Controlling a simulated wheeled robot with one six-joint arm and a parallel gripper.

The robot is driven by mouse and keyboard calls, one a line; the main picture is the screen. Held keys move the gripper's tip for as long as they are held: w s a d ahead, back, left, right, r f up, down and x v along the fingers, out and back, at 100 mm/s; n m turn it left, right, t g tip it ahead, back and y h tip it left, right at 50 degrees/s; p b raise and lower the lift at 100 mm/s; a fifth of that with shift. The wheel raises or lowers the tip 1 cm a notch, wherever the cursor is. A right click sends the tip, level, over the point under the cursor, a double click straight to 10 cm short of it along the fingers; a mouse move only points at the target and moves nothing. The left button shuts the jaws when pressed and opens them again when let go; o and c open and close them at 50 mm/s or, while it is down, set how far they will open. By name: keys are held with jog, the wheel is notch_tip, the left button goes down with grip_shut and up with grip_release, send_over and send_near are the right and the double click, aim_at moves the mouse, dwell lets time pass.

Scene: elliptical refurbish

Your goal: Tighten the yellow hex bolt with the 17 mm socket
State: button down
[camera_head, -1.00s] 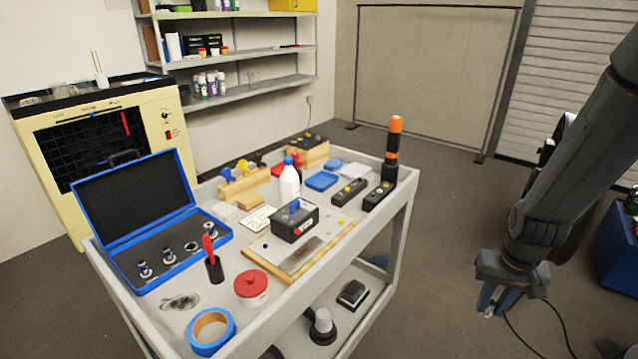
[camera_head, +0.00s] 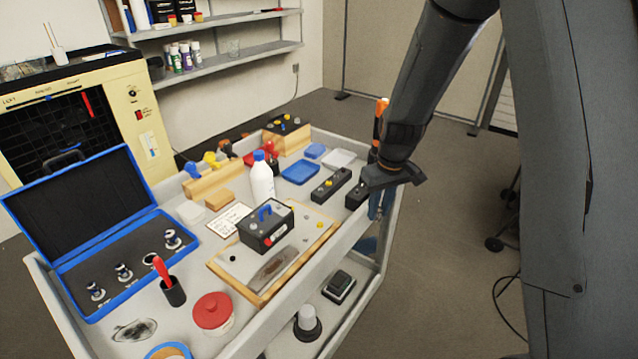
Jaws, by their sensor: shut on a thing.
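My gripper (camera_head: 377,212) hangs fingers-down at the cart's right edge, beside the black blocks. It is shut on a small metallic piece that looks like a socket; the piece is mostly hidden now and its size cannot be read. The blue socket case (camera_head: 100,262) lies open at the cart's left, with several sockets (camera_head: 123,272) in it and a ring-like spot (camera_head: 150,259) that may be an empty place. A small yellow bolt head (camera_head: 319,225) shows on the wood-framed board (camera_head: 225,272). Another yellow spot (camera_head: 328,183) is on a black block (camera_head: 318,194). I cannot tell which is the hex bolt.
On the cart stand a black box with a blue handle (camera_head: 266,228), a white bottle (camera_head: 262,182), a red-lidded jar (camera_head: 212,312) and a black cup with a red tool (camera_head: 172,290). An orange-topped cylinder (camera_head: 381,110) is partly behind my arm. Floor right of the cart is clear.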

aim_at(320, 224)
jog(key=w+a+r+n+p, duration=0.1)
jog(key=a+r+n, duration=0.25)
jog(key=a, duration=0.45)
jog(key=a+r+n+p, duration=0.1)
jog(key=a+r+n, duration=0.1)
jog(key=a+n, duration=0.35)
jog(key=shift+m+g+y, duration=0.3)
jog(key=shift+m, duration=0.5)
jog(key=shift+w+a+f+b, duration=0.1)
jog(key=shift+a+f+b, duration=0.2)
jog(key=shift+f+b, duration=0.7)
jog(key=shift+w+a+f+b, duration=0.1)
jog(key=shift+a+f+b, duration=0.3)
jog(key=shift+f, duration=1.1)
jog(key=shift+a+f+b, duration=0.25)
jog(key=shift+f+b, duration=0.5)
jog(key=shift+f, duration=0.5)
jog(key=shift+d, duration=0.1)
jog(key=n+b, duration=0.1)
jog(key=n, duration=0.2)
jog(key=n+g+b, duration=0.1)
jog(key=n, duration=0.3)
jog(key=shift+w+n+b, duration=0.1)
jog(key=shift+n+b, duration=0.2)
jog(key=shift+b, duration=0.05)
jog(key=n+b, duration=0.1)
jog(key=n, duration=0.7)
jog(key=shift+n+g, duration=0.3)
jog(key=shift+g, duration=0.1)
